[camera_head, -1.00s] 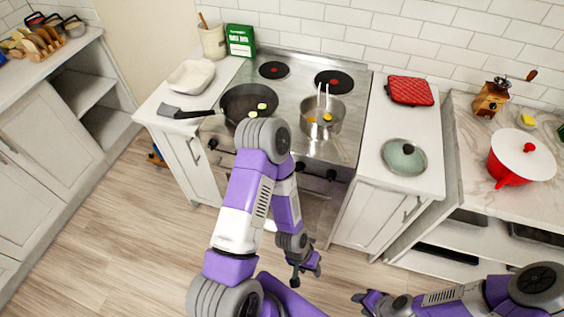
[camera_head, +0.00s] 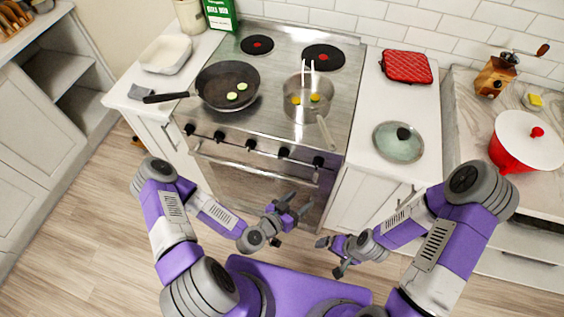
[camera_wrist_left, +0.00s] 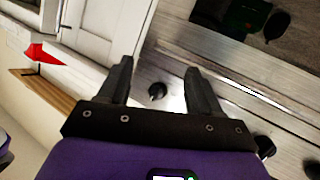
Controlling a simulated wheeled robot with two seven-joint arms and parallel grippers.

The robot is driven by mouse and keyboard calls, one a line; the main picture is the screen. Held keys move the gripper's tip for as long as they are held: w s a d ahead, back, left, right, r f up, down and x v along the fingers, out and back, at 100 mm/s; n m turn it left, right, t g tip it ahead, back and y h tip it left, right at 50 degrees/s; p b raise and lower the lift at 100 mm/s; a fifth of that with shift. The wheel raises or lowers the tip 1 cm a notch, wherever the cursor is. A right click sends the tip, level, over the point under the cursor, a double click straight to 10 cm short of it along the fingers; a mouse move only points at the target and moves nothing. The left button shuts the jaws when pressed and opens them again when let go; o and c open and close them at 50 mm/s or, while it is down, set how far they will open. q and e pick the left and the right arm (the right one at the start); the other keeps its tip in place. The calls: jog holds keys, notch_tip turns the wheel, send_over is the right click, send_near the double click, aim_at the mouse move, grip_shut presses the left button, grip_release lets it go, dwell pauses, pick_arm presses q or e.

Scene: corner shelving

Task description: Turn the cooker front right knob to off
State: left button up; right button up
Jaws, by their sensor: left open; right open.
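The cooker (camera_head: 286,60) stands ahead in the head view, with a row of several black knobs along its front panel. The front knob at the right end (camera_head: 318,161) shows clear of both grippers. My left gripper (camera_head: 297,203) is open and empty, below and slightly left of that knob, in front of the oven door. In the left wrist view, a dark knob (camera_wrist_left: 157,91) shows between the open fingers, apart from them; I cannot tell which knob it is. My right gripper (camera_head: 329,256) is open and empty, lower and nearer my base. The knob's exact setting is too small to read.
A frying pan (camera_head: 228,85) and a saucepan (camera_head: 308,98) stand on the hob, the saucepan's handle pointing towards the front right. The oven handle (camera_head: 255,172) runs below the knobs. A glass lid (camera_head: 398,142) lies on the right counter. Floor is clear between cooker and base.

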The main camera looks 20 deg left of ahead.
aim_at(283, 155)
pick_arm(q)
jog(key=w+a+r+n+t+y+b, duration=0.1)
jog(key=w+a+r+n+t+y, duration=0.25)
jog(key=a+r+t+y, duration=0.35)
jog(key=shift+m+g, duration=0.25)
jog(key=shift+g, duration=0.45)
jog(key=w, duration=0.2)
jog(key=w+a+f+b, duration=0.1)
jog(key=w, duration=0.1)
jog(key=w+b, duration=0.1)
jog(key=w, duration=0.1)
jog(key=shift+a+f, duration=0.15)
jog(key=shift+f, duration=0.15)
jog(key=shift+w, duration=0.75)
jog(key=c, duration=1)
